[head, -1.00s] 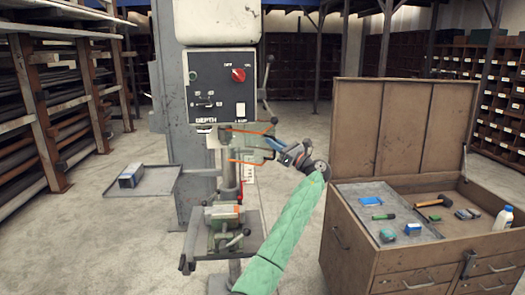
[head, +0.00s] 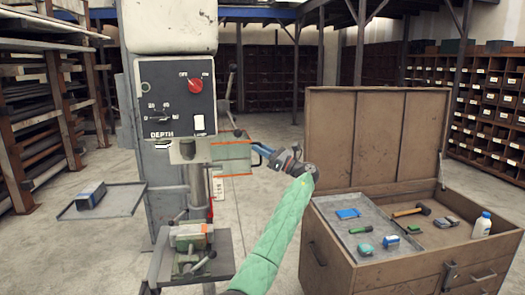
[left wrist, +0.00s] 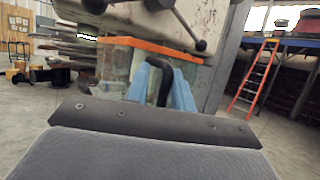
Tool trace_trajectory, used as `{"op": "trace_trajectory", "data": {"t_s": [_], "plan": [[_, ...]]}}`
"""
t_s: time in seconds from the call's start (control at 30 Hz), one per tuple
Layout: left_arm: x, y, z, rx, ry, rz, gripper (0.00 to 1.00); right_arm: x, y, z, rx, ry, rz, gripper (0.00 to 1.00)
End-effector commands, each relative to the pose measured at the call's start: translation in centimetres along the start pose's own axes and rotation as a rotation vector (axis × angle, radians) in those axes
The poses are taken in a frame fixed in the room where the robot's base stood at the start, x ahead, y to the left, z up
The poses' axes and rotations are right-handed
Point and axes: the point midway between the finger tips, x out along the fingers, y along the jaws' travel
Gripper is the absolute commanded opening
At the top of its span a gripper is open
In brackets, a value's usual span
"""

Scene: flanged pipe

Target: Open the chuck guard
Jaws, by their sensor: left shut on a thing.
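The chuck guard (head: 232,158) is a clear panel with orange top and bottom edges. It stands out to the right of the drill press spindle (head: 190,150), which shows uncovered beside it. My left gripper (head: 262,151), at the end of the green-sleeved arm, is at the guard's right edge. In the left wrist view its blue fingers (left wrist: 165,86) are shut on a black handle (left wrist: 161,78) in front of the guard (left wrist: 118,65). The fingers partly hide the handle. My right gripper is not in view.
The drill press control box (head: 177,100) is above the guard. A vise (head: 190,240) sits below the spindle. A brown tool chest (head: 330,240) with an open lid stands close to the arm's right.

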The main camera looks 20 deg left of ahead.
Motion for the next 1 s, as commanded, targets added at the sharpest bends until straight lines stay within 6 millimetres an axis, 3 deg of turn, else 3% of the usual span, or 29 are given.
{"op": "trace_trajectory", "data": {"t_s": [0.43,0.47,0.5,0.83,1.0], "plan": [[0.7,0.1,-0.1,0.0,0.003,0.004,0.0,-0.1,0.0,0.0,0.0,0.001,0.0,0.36],[0.7,0.1,-0.1,0.0,0.003,0.004,0.28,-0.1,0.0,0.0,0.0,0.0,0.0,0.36],[0.7,0.1,-0.1,0.0,0.003,0.004,0.32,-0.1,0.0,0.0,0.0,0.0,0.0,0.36],[0.4,0.1,-0.2,0.001,0.002,0.005,0.32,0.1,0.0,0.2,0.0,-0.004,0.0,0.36],[-1.1,0.0,-0.3,0.001,0.003,0.003,0.32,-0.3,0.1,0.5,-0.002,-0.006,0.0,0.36]]}}
